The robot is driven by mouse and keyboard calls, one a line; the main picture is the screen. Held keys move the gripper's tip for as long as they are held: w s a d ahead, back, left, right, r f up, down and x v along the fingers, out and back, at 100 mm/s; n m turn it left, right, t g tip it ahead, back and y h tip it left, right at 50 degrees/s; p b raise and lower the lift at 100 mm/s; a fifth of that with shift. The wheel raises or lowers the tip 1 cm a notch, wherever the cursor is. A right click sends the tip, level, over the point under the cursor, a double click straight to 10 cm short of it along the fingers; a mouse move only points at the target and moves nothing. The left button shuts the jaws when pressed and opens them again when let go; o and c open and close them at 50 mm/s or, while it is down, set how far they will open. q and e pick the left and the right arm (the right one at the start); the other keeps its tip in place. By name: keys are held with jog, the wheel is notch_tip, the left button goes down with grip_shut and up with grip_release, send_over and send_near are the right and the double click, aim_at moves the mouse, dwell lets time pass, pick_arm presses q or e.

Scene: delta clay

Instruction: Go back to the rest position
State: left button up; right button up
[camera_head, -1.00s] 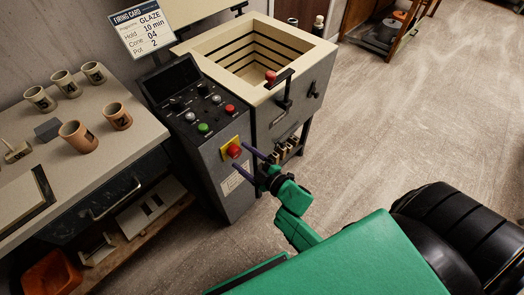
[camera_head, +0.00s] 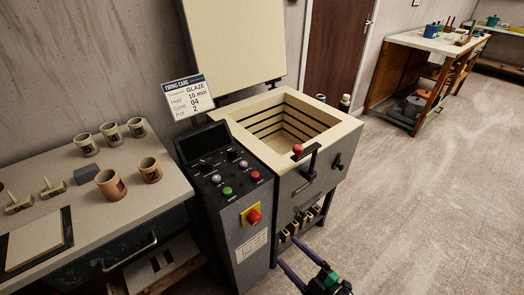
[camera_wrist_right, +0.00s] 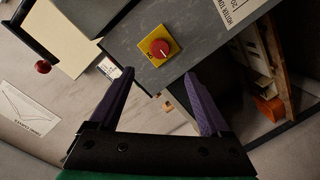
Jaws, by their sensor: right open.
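My right gripper (camera_head: 287,251) is at the bottom of the head view. Its two purple fingers are spread, with nothing between them. They point at the front of the dark grey kiln control box (camera_head: 244,205). The red knob on its yellow plate (camera_head: 253,216) lies up and left of the fingertips, apart from them. In the right wrist view the open gripper (camera_wrist_right: 158,75) shows with the red knob (camera_wrist_right: 160,48) just beyond and clear of the fingers. My left gripper is not in view.
The open kiln (camera_head: 325,155) stands right of the control box, its lid (camera_head: 232,45) raised. A worktable (camera_head: 110,212) with several clay cups is at left. A wooden bench (camera_head: 425,42) stands far right. Open floor (camera_head: 420,190) lies between.

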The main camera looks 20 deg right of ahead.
jog(key=s+d+f+m+g+h+p, duration=0.2)
jog(key=s+f+m+g, duration=0.1)
jog(key=f, duration=0.7)
jog(key=s+d+f+m+g+h+p, duration=0.2)
jog(key=s+d+f+m+g, duration=0.15)
jog(key=f, duration=0.75)
jog(key=s+d+f+m+g+h+p, duration=0.1)
jog(key=s+f+g, duration=0.3)
jog(key=s, duration=0.4)
jog(key=s+d+f+m+g+h+p, duration=0.1)
jog(key=s+f+m+g, duration=0.2)
jog(key=s+f, duration=0.3)
jog(key=s+g, duration=0.1)
jog(key=s, duration=0.1)
jog(key=shift+s+d+m, duration=0.25)
jog(key=shift+s+m, duration=0.1)
